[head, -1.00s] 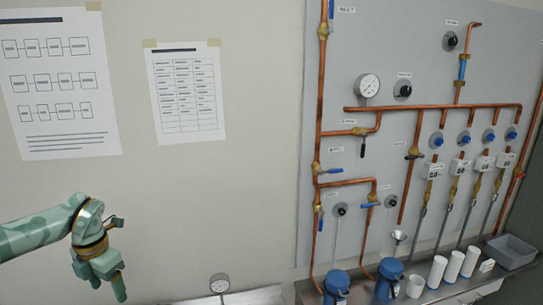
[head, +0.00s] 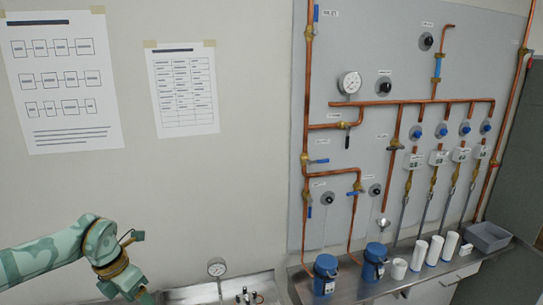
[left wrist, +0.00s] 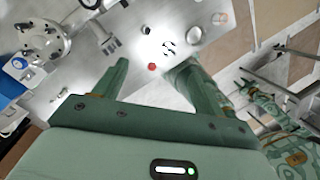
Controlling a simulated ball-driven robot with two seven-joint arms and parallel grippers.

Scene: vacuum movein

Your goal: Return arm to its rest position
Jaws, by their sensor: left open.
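My left arm comes in from the left edge of the head view, with its wrist bent downward near the bottom edge. My left gripper (left wrist: 160,78) is open and empty in the left wrist view, its two green fingers spread apart. Between and beyond the fingers lies a bright metal bench top (left wrist: 150,95) with a small red round thing (left wrist: 152,66) and a few small dark pieces (left wrist: 169,48). In the head view the fingertips are cut off by the bottom edge. My right gripper does not show in the head view.
A grey panel (head: 270,150) with copper pipes, valves and a gauge (head: 349,82) stands at the right. Blue containers (head: 326,277), white cylinders (head: 434,250) and a grey bin (head: 488,237) stand on the shelf below it.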

